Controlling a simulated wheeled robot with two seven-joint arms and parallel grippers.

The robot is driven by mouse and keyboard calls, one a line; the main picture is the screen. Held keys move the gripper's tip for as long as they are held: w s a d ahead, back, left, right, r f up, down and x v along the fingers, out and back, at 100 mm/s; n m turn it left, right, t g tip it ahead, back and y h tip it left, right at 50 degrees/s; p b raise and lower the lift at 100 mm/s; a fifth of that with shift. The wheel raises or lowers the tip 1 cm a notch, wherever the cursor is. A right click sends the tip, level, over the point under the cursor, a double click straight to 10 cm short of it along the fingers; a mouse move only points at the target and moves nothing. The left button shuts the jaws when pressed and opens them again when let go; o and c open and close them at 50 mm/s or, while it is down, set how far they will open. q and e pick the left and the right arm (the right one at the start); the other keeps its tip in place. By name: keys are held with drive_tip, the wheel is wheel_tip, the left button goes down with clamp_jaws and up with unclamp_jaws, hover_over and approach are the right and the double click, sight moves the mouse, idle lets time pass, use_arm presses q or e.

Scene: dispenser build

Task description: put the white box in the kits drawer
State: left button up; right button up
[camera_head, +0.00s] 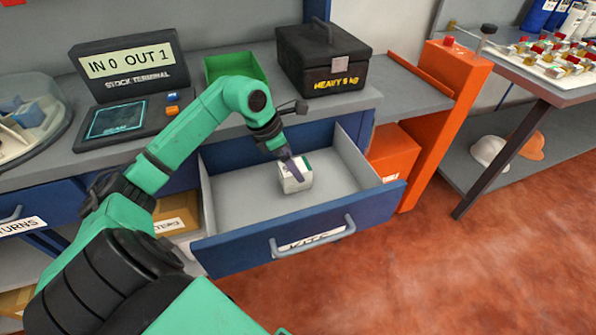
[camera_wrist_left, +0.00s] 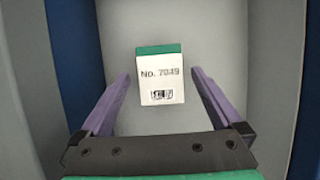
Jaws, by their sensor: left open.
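The white box (camera_head: 295,178) has a green band at one end and lies inside the open kits drawer (camera_head: 341,180). In the left wrist view the white box (camera_wrist_left: 161,80) shows the label "No. 7049" and a barcode, with bare drawer floor (camera_wrist_left: 215,40) around it. My left gripper (camera_head: 290,165) is down inside the drawer at the box. In the left wrist view its purple fingers (camera_wrist_left: 161,82) are spread wide, with a gap on each side of the box. My right gripper is in neither view.
A black case marked "HEAVY" (camera_head: 322,58), a green bin (camera_head: 233,68) and the stock terminal (camera_head: 128,80) stand on the counter. An orange post (camera_head: 445,120) rises right of the drawer. Red floor (camera_head: 430,270) is clear in front.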

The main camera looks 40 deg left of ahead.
use_arm(q)
drive_tip(key=v, duration=0.6)
drive_tip(key=shift+s+r, duration=0.1)
drive_tip(key=shift+r, duration=0.25)
